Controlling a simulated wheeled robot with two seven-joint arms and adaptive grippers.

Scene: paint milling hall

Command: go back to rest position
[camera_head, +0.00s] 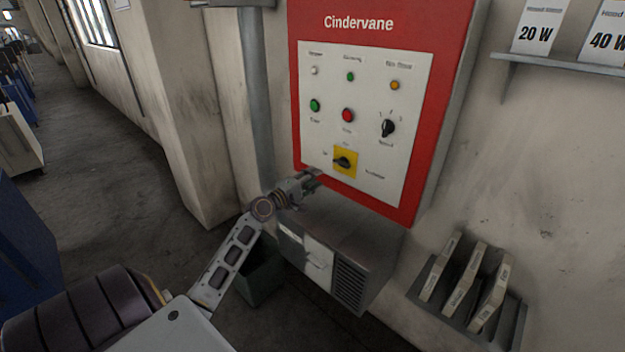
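My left gripper (314,179) is at the end of my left arm, which reaches up from the lower left. It is in front of the lower left edge of the red control cabinet (441,95), below and left of the yellow plate with the black rotary switch (344,161). I see nothing held in it. Its fingers are small and dark, so I cannot tell whether they are open or shut. I cannot tell whether it touches the cabinet. My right gripper is not in view.
A grey vented box (350,280) is under the cabinet, with a dark bin (262,274) beside it. A rack (505,335) with binders is at the lower right, and a shelf (570,66) with signs above. Open floor (110,170) lies at the left.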

